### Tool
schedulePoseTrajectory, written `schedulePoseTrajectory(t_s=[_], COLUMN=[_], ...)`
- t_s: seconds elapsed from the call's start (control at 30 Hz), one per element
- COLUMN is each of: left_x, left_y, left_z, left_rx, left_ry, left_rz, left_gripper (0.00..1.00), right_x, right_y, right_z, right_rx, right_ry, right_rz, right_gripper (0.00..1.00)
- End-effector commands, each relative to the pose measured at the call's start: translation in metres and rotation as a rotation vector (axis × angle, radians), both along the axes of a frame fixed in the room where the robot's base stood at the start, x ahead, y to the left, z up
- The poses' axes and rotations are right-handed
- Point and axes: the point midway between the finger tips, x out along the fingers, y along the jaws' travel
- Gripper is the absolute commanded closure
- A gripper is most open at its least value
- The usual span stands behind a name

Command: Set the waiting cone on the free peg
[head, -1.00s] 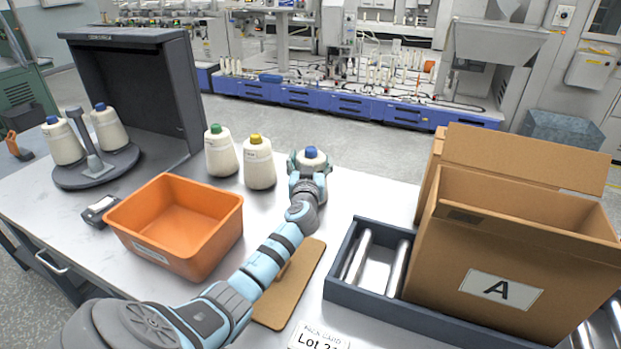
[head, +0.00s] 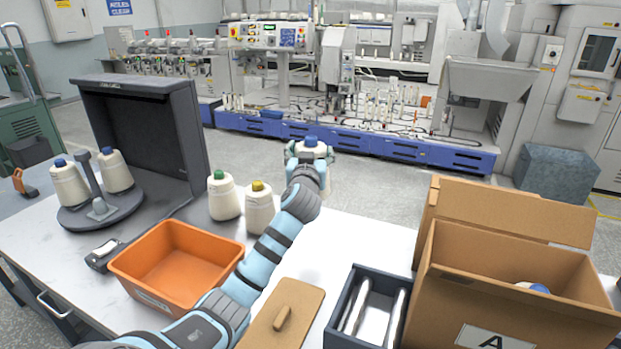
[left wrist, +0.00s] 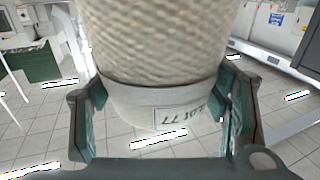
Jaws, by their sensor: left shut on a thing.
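My left gripper (head: 308,160) is shut on a cream yarn cone with a blue tip (head: 311,142), held up above the far edge of the table. In the left wrist view the green fingers (left wrist: 165,125) clasp the cone (left wrist: 155,45) low down, around its label band. A round dark peg stand (head: 100,213) sits at the left of the table before a dark upright panel. Two blue-tipped cones, one at the left (head: 69,183) and one at the right (head: 115,171), stand on it beside a grey upright post. The front of the stand looks bare. My right gripper is out of view.
A green-tipped cone (head: 223,196) and a yellow-tipped cone (head: 259,208) stand behind the orange bin (head: 178,262). The dark panel (head: 145,130) rises behind the stand. A lidded board (head: 283,320) and an open carton (head: 520,290), with a blue tip inside, are at the right.

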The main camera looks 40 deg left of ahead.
Motion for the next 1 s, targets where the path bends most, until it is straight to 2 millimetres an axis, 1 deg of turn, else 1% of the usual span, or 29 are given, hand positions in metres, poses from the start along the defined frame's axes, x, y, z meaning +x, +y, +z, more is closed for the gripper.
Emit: schedulePoseTrajectory(t_s=[0.03, 0.13, 0.23, 0.47, 0.53, 1.0], left_x=[0.000, 0.000, 0.000, 0.000, 0.000, 0.000], left_y=[0.000, 0.000, 0.000, 0.000, 0.000, 0.000], left_z=[0.012, 0.023, 0.027, 0.027, 0.032, 0.118], left_rx=[0.000, 0.000, 0.001, 0.001, 0.001, 0.001], left_ry=[-0.004, -0.002, -0.001, -0.001, -0.001, -0.001], left_rz=[0.001, 0.001, 0.000, 0.001, 0.001, 0.002], left_gripper=[0.92, 0.92, 0.92, 0.92, 0.92, 0.92], right_x=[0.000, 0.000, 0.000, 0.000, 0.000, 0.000], right_y=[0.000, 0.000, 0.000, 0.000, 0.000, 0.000], right_z=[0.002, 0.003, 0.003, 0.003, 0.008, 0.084], right_rx=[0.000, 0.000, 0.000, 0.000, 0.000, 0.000], right_ry=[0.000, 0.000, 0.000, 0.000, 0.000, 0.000], right_rz=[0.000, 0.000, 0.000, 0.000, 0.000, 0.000], right_gripper=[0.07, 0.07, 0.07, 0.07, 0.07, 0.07])
